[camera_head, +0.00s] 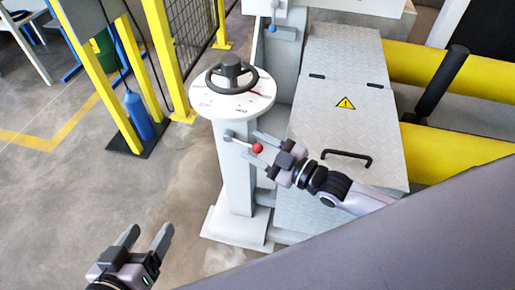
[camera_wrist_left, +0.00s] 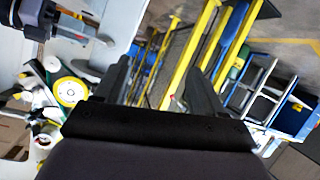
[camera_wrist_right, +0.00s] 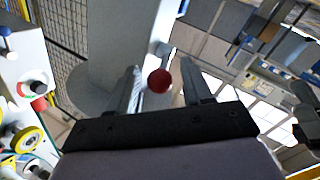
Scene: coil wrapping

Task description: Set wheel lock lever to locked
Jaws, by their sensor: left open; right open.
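The wheel lock lever (camera_head: 243,143) is a short rod with a red ball knob on the side of a grey pedestal (camera_head: 236,180), below the handwheel (camera_head: 231,78). In the head view the rod slants slightly down to the right. My right gripper (camera_head: 261,152) is open, its fingers around or just beside the red knob. In the right wrist view the red knob (camera_wrist_right: 159,80) shows between the open fingers (camera_wrist_right: 160,85), with no visible grip on it. My left gripper (camera_head: 146,238) is open and empty at the lower left, away from the pedestal; its fingers also show in the left wrist view (camera_wrist_left: 155,85).
A grey tread-plate cover (camera_head: 345,95) with a black handle (camera_head: 347,157) lies right of the pedestal. Yellow rails (camera_head: 450,75) run behind it. A yellow post frame (camera_head: 100,75) and a blue bottle (camera_head: 139,117) stand at left. The floor between them is clear.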

